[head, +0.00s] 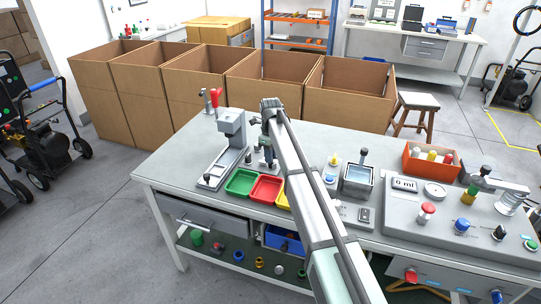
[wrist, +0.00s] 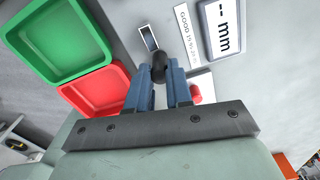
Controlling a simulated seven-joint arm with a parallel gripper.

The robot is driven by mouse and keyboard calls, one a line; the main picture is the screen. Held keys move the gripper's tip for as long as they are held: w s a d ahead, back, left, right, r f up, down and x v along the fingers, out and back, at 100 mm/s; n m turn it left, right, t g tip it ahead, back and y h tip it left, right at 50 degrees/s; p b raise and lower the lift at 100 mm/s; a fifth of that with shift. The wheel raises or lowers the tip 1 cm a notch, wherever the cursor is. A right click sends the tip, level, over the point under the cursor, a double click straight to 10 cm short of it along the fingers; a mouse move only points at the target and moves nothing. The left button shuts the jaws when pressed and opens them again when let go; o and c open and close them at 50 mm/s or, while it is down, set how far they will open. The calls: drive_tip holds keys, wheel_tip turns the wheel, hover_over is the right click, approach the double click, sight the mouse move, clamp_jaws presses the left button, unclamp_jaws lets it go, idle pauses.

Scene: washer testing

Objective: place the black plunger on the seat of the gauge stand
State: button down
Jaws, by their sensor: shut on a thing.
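My gripper (wrist: 160,80) is shut on the black plunger (wrist: 159,66), whose dark rounded end shows between the blue fingers in the wrist view. In the head view my gripper (head: 267,163) is low over the bench, behind the colored trays and just right of the gauge stand (head: 231,126). The stand is a grey column on a long base. In the wrist view a display reading "-- mm" (wrist: 226,28) and a "GOOD" label (wrist: 186,30) lie ahead and right of the plunger. A small metal-framed opening (wrist: 149,38) lies just beyond the plunger; I cannot tell whether it is the seat.
A green tray (wrist: 65,38) and a red tray (wrist: 97,98) lie left of my fingers in the wrist view. A red piece (wrist: 196,93) shows beside the right finger. Cardboard boxes (head: 200,73) line the bench's back; an orange bin (head: 431,162) stands right.

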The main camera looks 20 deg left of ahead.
drive_tip(key=shift+f, duration=0.1)
drive_tip(key=c, duration=1)
unclamp_jaws()
drive_tip(key=shift+c, duration=0.2)
wheel_tip(320, 180, up, 12)
